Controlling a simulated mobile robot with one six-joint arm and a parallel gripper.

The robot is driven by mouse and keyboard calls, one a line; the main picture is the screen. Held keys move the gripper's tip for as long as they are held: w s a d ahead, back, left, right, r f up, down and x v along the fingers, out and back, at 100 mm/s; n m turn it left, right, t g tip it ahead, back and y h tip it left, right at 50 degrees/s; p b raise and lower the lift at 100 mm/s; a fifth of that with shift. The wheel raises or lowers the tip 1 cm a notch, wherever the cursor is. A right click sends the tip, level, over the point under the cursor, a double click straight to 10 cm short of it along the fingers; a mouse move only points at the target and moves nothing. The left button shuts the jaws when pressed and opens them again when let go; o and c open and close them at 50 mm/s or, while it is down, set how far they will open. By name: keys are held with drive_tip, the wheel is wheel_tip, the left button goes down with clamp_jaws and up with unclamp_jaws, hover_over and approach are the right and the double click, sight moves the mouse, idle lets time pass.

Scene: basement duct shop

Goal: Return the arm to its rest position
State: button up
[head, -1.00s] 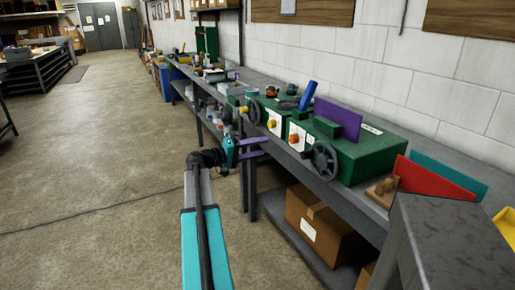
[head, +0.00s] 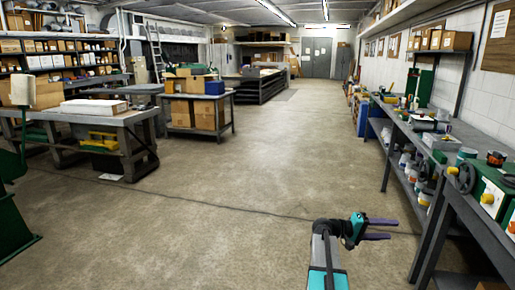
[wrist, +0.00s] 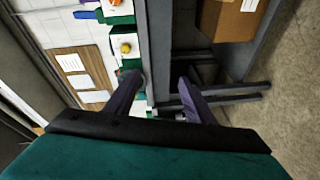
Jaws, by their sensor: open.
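My gripper (head: 379,229) is at the lower right of the head view, at the end of my teal and grey arm. Its two purple fingers are apart, point right and hold nothing. They stand over open floor, left of the long grey workbench (head: 447,180). In the wrist view my gripper (wrist: 158,92) shows its spread fingers with nothing between them but the bench edge and the gap behind. The wrist picture is turned sideways.
Green machines (head: 492,195) stand on the bench at right. A cardboard box (wrist: 227,20) is on its lower shelf. Worktables (head: 112,125) stand at left. The wide concrete floor (head: 240,180) between is clear except for a thin dark cable (head: 215,207).

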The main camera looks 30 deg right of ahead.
drive_tip(key=w+a+f+n+t, duration=0.2)
drive_tip(key=w+a+f, duration=0.2)
drive_tip(key=a+f, duration=0.3)
drive_tip(key=w+a+f+n+t, duration=0.1)
drive_tip(key=w+a+f, duration=0.4)
drive_tip(key=a+f, duration=0.2)
drive_tip(key=a+f+n+t+y+p, duration=0.2)
drive_tip(key=a+f+n+y, duration=0.15)
drive_tip(key=a+f, duration=1.1)
drive_tip(key=s+a+f+n+y, duration=0.15)
drive_tip(key=s+a+f, duration=0.35)
drive_tip(key=a, duration=0.5)
drive_tip(key=s+a+f+n+y, duration=0.1)
drive_tip(key=s+a+f+y, duration=0.2)
drive_tip(key=a+f, duration=0.6)
drive_tip(key=s+a+f+g+y, duration=0.1)
drive_tip(key=s+a+y, duration=0.2)
drive_tip(key=s+a, duration=0.3)
drive_tip(key=s+a+f+g+y, duration=0.1)
drive_tip(key=s+a, duration=0.5)
drive_tip(key=a, duration=0.7)
drive_tip(key=f+y, duration=0.1)
drive_tip(key=y, duration=0.1)
drive_tip(key=shift+f+m+y+p, duration=0.25)
drive_tip(key=shift+m+y+p, duration=0.05)
drive_tip(key=shift+m+y, duration=0.1)
